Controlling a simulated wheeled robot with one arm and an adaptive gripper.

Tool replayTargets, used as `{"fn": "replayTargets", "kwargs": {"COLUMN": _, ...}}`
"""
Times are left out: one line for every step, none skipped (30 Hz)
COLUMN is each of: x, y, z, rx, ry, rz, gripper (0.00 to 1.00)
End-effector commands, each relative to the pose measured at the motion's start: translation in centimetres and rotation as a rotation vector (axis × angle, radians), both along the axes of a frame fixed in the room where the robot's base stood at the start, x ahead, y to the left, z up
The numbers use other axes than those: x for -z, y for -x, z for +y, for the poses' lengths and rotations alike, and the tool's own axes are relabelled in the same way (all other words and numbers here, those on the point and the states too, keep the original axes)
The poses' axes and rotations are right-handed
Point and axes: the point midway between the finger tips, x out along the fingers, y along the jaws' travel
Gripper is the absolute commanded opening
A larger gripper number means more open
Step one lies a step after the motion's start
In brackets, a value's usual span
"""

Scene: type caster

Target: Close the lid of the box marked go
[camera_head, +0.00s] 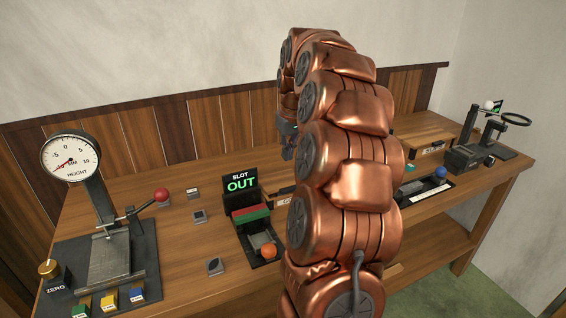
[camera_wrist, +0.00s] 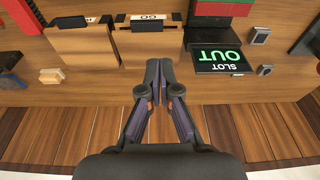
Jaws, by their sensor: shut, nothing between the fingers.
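The box marked GO shows at the top middle of the wrist view, with a white label (camera_wrist: 153,17) that reads upside down there. A wooden panel (camera_wrist: 135,50) lies beside the label, partly behind my fingertips. I cannot tell from this angle how far its lid is open. In the head view my arm hides most of this box; only a small piece (camera_head: 284,201) shows left of the arm. My gripper (camera_wrist: 158,64) is shut and empty, with its fingertips over the panel. It also shows in the head view (camera_head: 288,150), partly hidden behind my arm.
A similar wooden box (camera_wrist: 83,42) stands beside it in the wrist view. The black SLOT OUT sign (camera_head: 240,184) stands left of my arm. A height gauge (camera_head: 72,157) stands at the far left of the table. A ring stand (camera_head: 516,119) is at the far right.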

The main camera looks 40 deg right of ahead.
Motion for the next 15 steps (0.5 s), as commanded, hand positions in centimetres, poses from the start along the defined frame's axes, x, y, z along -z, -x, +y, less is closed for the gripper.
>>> {"fn": "replayTargets", "kwargs": {"x": -0.9, "y": 0.1, "z": -1.1, "rx": 0.015, "ry": 0.005, "rz": -0.006, "gripper": 0.0}}
{"fn": "replayTargets", "kwargs": {"x": -1.1, "y": 0.1, "z": -1.6, "rx": 0.021, "ry": 0.008, "rz": -0.01, "gripper": 0.0}}
{"fn": "replayTargets", "kwargs": {"x": -1.3, "y": 0.2, "z": -2.1, "rx": 0.026, "ry": 0.011, "rz": -0.012, "gripper": 0.0}}
{"fn": "replayTargets", "kwargs": {"x": -1.3, "y": 0.2, "z": -2.3, "rx": 0.028, "ry": 0.012, "rz": -0.013, "gripper": 0.0}}
{"fn": "replayTargets", "kwargs": {"x": -1.2, "y": 0.2, "z": -2.4, "rx": 0.03, "ry": 0.013, "rz": -0.013, "gripper": 0.0}}
{"fn": "replayTargets", "kwargs": {"x": -1.1, "y": 0.2, "z": -2.5, "rx": 0.032, "ry": 0.013, "rz": -0.012, "gripper": 0.0}}
{"fn": "replayTargets", "kwargs": {"x": -0.9, "y": 0.2, "z": -2.6, "rx": 0.031, "ry": 0.013, "rz": -0.011, "gripper": 0.0}}
{"fn": "replayTargets", "kwargs": {"x": -0.6, "y": 0.2, "z": -2.5, "rx": 0.03, "ry": 0.012, "rz": -0.011, "gripper": 0.0}}
{"fn": "replayTargets", "kwargs": {"x": -0.2, "y": 0.1, "z": -2.5, "rx": 0.03, "ry": 0.011, "rz": -0.009, "gripper": 0.0}}
{"fn": "replayTargets", "kwargs": {"x": 0.1, "y": 0.1, "z": -2.5, "rx": 0.029, "ry": 0.01, "rz": -0.008, "gripper": 0.0}}
{"fn": "replayTargets", "kwargs": {"x": 0.5, "y": 0.0, "z": -2.5, "rx": 0.029, "ry": 0.011, "rz": -0.009, "gripper": 0.0}}
{"fn": "replayTargets", "kwargs": {"x": 0.9, "y": -0.1, "z": -2.6, "rx": 0.029, "ry": 0.012, "rz": -0.009, "gripper": 0.0}}
{"fn": "replayTargets", "kwargs": {"x": 1.3, "y": -0.2, "z": -2.6, "rx": 0.029, "ry": 0.011, "rz": -0.009, "gripper": 0.0}}
{"fn": "replayTargets", "kwargs": {"x": 1.8, "y": -0.3, "z": -2.6, "rx": 0.029, "ry": 0.01, "rz": -0.008, "gripper": 0.0}}
{"fn": "replayTargets", "kwargs": {"x": 2.4, "y": -0.4, "z": -2.7, "rx": 0.029, "ry": 0.01, "rz": -0.007, "gripper": 0.0}}
